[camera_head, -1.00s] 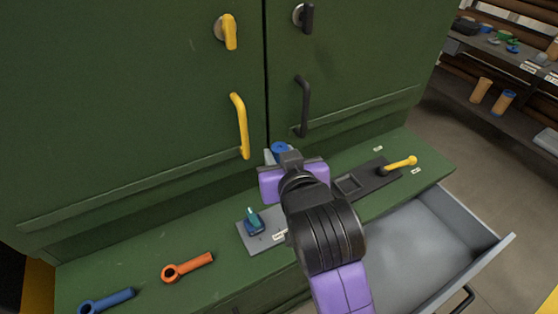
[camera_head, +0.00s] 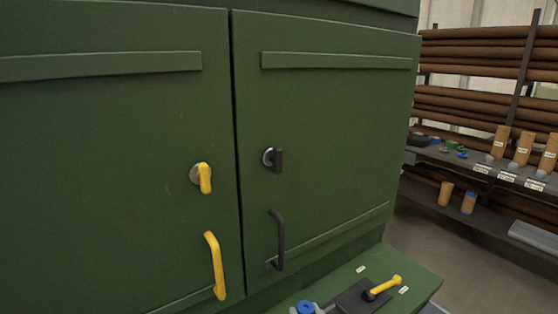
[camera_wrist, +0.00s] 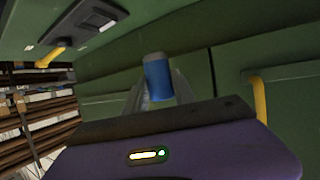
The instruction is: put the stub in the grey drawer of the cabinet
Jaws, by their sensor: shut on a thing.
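The stub (camera_wrist: 157,80), a short blue cylinder with a pale grey end, sits between the grey fingers of my gripper (camera_wrist: 157,98) in the wrist view. The fingers are shut on it. In the head view its round blue end (camera_head: 305,306) shows at the bottom edge, in front of the cabinet (camera_head: 330,150); most of my gripper is below the picture. The grey drawer is almost wholly out of the head view now; a pale sliver at the bottom right may be its edge.
A dark plate (camera_head: 358,298) with a yellow crank (camera_head: 385,287) lies on the green ledge (camera_head: 415,279). A yellow handle (camera_head: 216,265) and a black handle (camera_head: 276,240) stick out from the doors. A shelf with rollers (camera_head: 500,143) stands at the right.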

